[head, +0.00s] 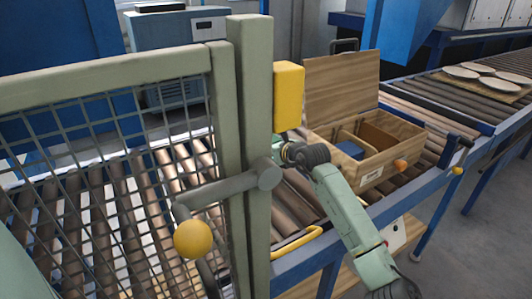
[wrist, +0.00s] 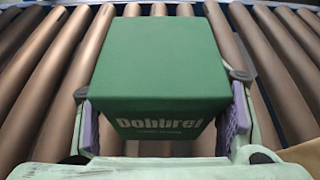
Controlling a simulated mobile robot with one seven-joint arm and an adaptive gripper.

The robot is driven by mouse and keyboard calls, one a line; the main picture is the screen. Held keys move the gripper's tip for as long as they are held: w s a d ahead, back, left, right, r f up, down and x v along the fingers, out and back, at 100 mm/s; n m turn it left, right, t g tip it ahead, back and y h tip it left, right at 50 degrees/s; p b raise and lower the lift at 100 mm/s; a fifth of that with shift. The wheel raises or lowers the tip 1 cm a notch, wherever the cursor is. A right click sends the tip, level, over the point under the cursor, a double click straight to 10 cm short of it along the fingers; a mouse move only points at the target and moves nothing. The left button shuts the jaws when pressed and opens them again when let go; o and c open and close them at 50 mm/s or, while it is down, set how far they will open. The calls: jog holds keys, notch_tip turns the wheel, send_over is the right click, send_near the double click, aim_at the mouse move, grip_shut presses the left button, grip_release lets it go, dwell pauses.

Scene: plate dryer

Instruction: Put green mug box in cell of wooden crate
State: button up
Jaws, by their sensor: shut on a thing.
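In the head view my arm reaches behind the green post, and the gripper and box are mostly hidden there. The wooden crate (head: 377,172) stands on the conveyor to the right of my arm, its lid raised at the back. Dividers split its inside into cells, and something blue lies in one.
A green post (head: 252,120) with a yellow box (head: 289,97) and a mesh gate (head: 100,165) stand in front of the rollers. A yellow knob (head: 193,239) sticks out from the gate handle. White plates (head: 490,75) lie on a board at the far right.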

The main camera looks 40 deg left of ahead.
notch_tip(320, 180, down, 2)
jog(key=shift+f+p, duration=0.1)
jog(key=shift+p, duration=0.45)
jog(key=shift+f, duration=0.35)
jog(key=shift+f, duration=0.1)
jog(key=shift+f, duration=0.15)
jog(key=o, duration=1.4)
